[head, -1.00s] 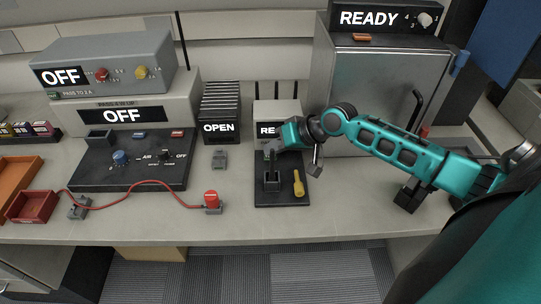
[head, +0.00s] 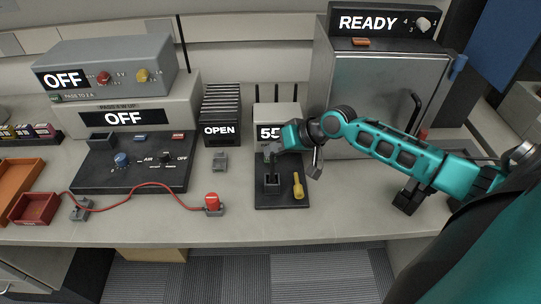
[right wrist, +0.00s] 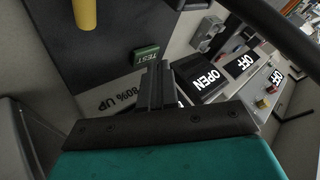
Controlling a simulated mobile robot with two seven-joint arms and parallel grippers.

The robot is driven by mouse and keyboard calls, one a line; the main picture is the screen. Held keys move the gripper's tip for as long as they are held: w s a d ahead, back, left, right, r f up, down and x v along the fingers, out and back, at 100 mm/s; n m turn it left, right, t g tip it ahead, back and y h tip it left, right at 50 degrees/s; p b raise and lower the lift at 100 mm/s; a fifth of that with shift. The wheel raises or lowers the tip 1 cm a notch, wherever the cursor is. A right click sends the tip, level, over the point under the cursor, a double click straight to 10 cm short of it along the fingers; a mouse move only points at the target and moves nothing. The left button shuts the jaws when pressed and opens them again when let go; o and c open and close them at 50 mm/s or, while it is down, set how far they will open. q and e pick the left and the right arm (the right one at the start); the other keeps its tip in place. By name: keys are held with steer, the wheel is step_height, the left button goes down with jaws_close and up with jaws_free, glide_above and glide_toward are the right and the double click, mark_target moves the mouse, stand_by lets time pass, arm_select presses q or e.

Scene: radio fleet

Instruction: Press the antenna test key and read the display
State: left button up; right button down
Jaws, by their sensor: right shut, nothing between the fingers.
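The antenna tester (head: 278,108) is a pale box with several black antennas, on a dark base plate (head: 284,197). Its display (head: 267,133) shows white characters starting with 5; the rest is hidden behind my right gripper. My right gripper (head: 270,152) is shut and empty, its fingers pointing down at the front of the tester. In the right wrist view, the green key marked TEST (right wrist: 146,52) lies right by the tips of my fingers (right wrist: 153,85); I cannot tell if they touch. In the head view the key is hidden. My left gripper is out of view.
A dark socket (head: 271,184) and a yellow peg (head: 298,186) stand on the base plate. A steel cabinet reading READY (head: 368,20) is behind my right arm. An OPEN unit (head: 219,130), a red lead's plug (head: 212,201) and OFF instruments (head: 124,117) stand to the left.

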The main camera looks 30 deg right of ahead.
steer(key=shift+r, duration=0.45)
steer(key=shift+r+p, duration=0.6)
steer(key=shift+r, duration=1.9)
